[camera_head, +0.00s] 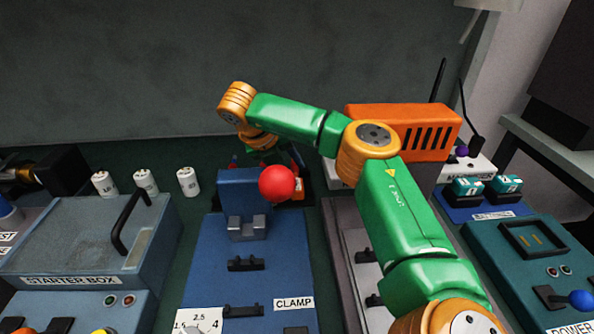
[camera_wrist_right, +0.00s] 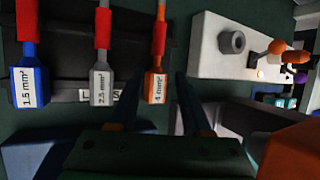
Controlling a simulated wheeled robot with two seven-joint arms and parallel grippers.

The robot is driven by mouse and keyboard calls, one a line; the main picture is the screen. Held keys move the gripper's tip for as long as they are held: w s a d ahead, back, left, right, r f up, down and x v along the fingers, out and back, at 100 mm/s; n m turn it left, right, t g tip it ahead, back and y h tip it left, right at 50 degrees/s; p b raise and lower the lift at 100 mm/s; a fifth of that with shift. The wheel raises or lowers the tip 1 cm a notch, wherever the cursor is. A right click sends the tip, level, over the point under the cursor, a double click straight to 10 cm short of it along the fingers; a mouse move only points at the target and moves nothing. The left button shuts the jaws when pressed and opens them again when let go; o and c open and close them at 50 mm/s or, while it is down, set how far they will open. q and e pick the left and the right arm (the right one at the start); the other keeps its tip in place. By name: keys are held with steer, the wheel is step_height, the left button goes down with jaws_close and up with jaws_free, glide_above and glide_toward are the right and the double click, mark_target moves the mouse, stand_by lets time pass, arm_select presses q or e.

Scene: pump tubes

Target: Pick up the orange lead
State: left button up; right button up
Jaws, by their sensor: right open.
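The orange lead (camera_wrist_right: 155,83) shows in the right wrist view, with a red sleeve above its orange end block and a "4 mm²" label. A grey lead (camera_wrist_right: 102,85) marked 2.5 mm² and a blue lead (camera_wrist_right: 30,85) marked 1.5 mm² hang to its left. My right gripper (camera_wrist_right: 157,90) is open, and its dark fingers appear on either side of the orange block. I cannot tell how far the block is in depth from the fingers. In the head view the right arm reaches to the back, and its gripper is mostly hidden behind the clamp. My left gripper is not in view.
The blue clamp (camera_head: 280,255) with a red ball knob (camera_head: 277,184) stands in front of the right hand. A starter box (camera_head: 75,260) is at left and an orange vented box (camera_head: 405,130) at back right. A white block (camera_wrist_right: 225,60) is right of the leads.

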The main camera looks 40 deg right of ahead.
mark_target(295, 173)
steer(key=x, duration=0.5)
steer(key=shift+w+a+f+p, duration=0.1)
steer(key=shift+a+p, duration=0.05)
steer(key=shift+p, duration=0.15)
steer(key=shift+a, duration=0.1)
jaws_close()
